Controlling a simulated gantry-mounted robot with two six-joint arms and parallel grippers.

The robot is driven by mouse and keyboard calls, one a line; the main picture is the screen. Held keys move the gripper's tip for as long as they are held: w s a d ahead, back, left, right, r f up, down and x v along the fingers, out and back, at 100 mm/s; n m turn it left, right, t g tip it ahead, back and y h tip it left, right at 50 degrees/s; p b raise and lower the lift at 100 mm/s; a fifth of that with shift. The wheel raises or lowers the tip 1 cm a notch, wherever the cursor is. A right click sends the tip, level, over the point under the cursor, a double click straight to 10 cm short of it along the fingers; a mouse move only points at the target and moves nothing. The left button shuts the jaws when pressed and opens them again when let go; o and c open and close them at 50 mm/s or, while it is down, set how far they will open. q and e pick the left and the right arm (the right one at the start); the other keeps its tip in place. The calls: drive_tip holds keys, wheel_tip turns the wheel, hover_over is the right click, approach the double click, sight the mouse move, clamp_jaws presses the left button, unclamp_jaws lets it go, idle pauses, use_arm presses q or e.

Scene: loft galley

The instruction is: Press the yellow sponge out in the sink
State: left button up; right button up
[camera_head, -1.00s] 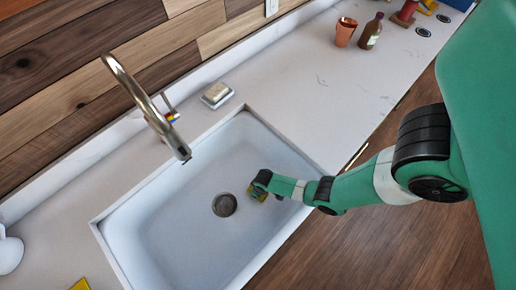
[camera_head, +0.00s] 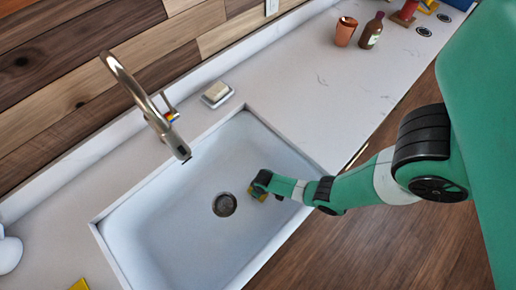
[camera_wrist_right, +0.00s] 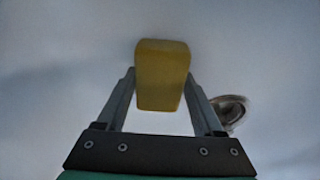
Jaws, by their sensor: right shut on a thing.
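The yellow sponge (camera_wrist_right: 161,70) is between the two fingers of my right gripper in the right wrist view. In the head view my right gripper (camera_head: 256,188) is down inside the white sink (camera_head: 165,245), to the right of the drain (camera_head: 224,204). Only a small part of the sponge (camera_head: 252,192) shows there, the rest hidden by the gripper. The right gripper (camera_wrist_right: 163,88) is shut on the sponge. I cannot tell whether the sponge touches the sink floor. My left gripper is not in view.
A chrome faucet (camera_head: 140,97) arches over the sink's back edge. A soap dish (camera_head: 217,95) stands on the counter behind the sink. A copper cup (camera_head: 344,33) and a brown bottle (camera_head: 371,31) stand farther right. A yellow item (camera_head: 80,285) lies at the front left.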

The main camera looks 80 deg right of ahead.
drive_tip(key=shift+s+f+b, duration=0.15)
drive_tip(key=shift+f+b, duration=0.2)
drive_tip(key=shift+f, duration=0.15)
idle(2.0)
wheel_tip(320, 180, up, 10)
drive_tip(key=p, duration=1)
drive_tip(key=shift+r, duration=0.2)
drive_tip(key=shift+f, duration=0.1)
wheel_tip(320, 180, down, 9)
drive_tip(key=b, duration=0.8)
drive_tip(key=shift+f+b, duration=0.5)
drive_tip(key=shift+b, duration=0.25)
idle(0.7)
drive_tip(key=shift+f, duration=0.1)
idle(1.0)
